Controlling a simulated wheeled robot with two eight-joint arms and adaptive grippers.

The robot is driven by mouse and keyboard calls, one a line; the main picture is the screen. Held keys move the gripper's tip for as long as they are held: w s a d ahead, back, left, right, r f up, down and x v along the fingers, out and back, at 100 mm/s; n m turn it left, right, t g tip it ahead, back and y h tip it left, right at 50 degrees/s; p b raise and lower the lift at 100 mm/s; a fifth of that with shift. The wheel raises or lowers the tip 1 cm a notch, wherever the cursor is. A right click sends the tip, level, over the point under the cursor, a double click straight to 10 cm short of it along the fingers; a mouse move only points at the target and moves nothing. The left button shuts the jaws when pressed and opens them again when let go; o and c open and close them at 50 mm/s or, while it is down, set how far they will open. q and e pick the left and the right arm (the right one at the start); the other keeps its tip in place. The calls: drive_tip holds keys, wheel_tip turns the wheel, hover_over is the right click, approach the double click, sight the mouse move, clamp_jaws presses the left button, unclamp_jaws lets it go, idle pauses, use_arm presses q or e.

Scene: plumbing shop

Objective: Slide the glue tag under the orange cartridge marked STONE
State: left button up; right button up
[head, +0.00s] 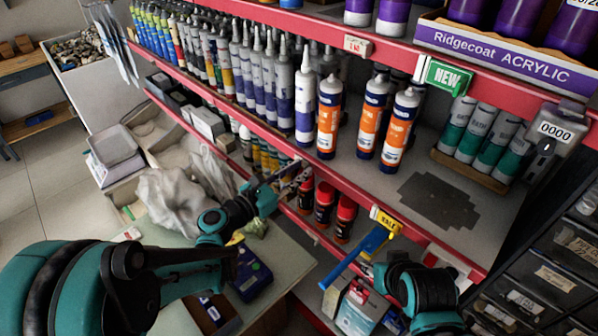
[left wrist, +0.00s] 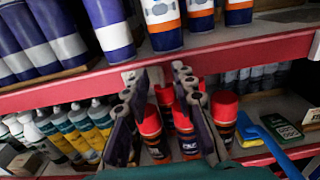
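Three white-and-orange cartridges with dark blue bases stand on the middle shelf: a left one (head: 328,118), a middle one (head: 371,118) and a right one (head: 400,130). Their lettering is too small to read, so I cannot tell which is marked STONE. My left gripper (head: 291,178) is at the red shelf edge, below and left of the left cartridge. In the left wrist view its fingers (left wrist: 160,75) are apart.
Red-capped cans (head: 324,203) stand on the lower shelf beneath the gripper. White-and-purple cartridges (head: 305,105) crowd the left. A bare shelf stretch with a dark patch (head: 440,199) lies right.

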sight(323, 172)
use_arm(q)
drive_tip(key=shift+w+d, duration=0.2)
drive_tip(key=shift+d, duration=0.05)
clamp_jaws()
drive_tip(key=shift+s+d, duration=1.7)
unclamp_jaws()
drive_tip(key=shift+a, duration=0.1)
drive_tip(key=v, duration=1.2)
drive_tip(key=shift+r, duration=0.1)
